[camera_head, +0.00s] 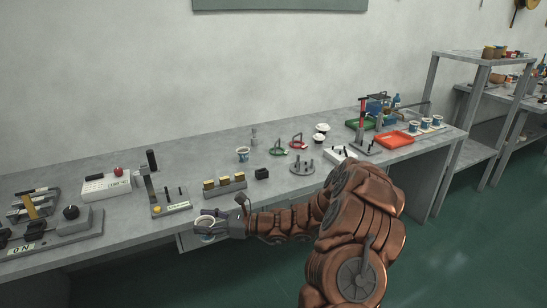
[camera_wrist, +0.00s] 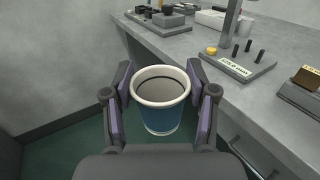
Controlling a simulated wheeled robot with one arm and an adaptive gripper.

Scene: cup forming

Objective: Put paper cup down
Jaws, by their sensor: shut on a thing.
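A paper cup (camera_wrist: 161,103) with a white rim and blue body is upright between the two fingers of my gripper (camera_wrist: 161,98) in the wrist view. The fingers are shut on its sides. In the head view my gripper (camera_head: 208,226) holds the cup (camera_head: 204,222) at the table's front edge. The wrist view shows green floor below the cup, with the grey table (camera_wrist: 200,57) to the right and beyond. Another blue and white paper cup (camera_head: 243,154) stands on the table (camera_head: 285,130).
A switch box (camera_head: 60,230) is at the left. Bare tabletop shows toward the back.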

